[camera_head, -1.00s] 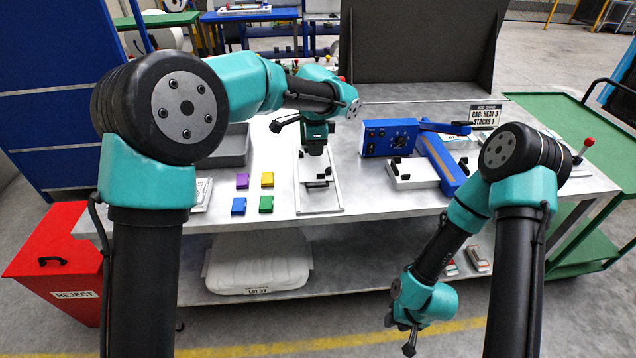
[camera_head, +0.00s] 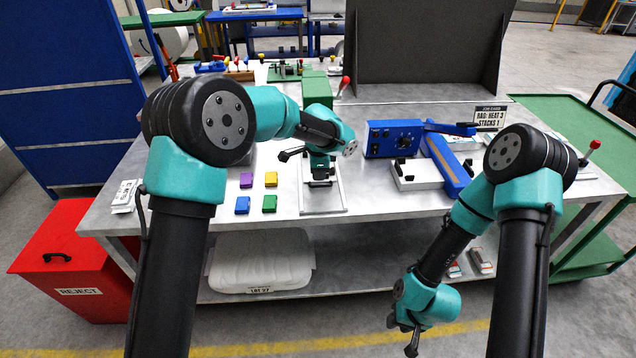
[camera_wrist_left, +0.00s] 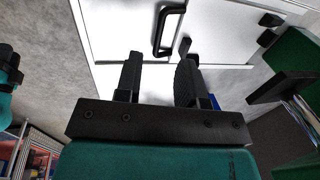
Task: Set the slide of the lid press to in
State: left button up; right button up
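The lid press is the green machine (camera_head: 317,90) with a red-knobbed lever, behind my left arm at the middle of the table. Its pale slide bed (camera_head: 322,200) reaches toward the front table edge. My left gripper (camera_head: 321,178) points down over the bed and hides much of it. In the left wrist view the slide's black U-shaped handle (camera_wrist_left: 167,31) lies just beyond the fingertips of my open left gripper (camera_wrist_left: 160,60), and nothing is held.
Purple, yellow, blue and green blocks (camera_head: 257,191) lie left of the slide bed. A blue sealing machine (camera_head: 394,138) with a white tray stands to the right. A red reject bin (camera_head: 75,262) is at the left. The front table strip is mostly clear.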

aim_at(318, 186)
pick_arm(q)
jog(key=f, duration=0.3)
jog(key=w+f, duration=0.1)
jog(key=f, duration=0.2)
jog(key=shift+w+f, duration=0.15)
jog(key=shift+f, duration=0.15)
jog(key=shift+c, duration=0.4)
grip_shut()
jog(key=shift+a, duration=0.1)
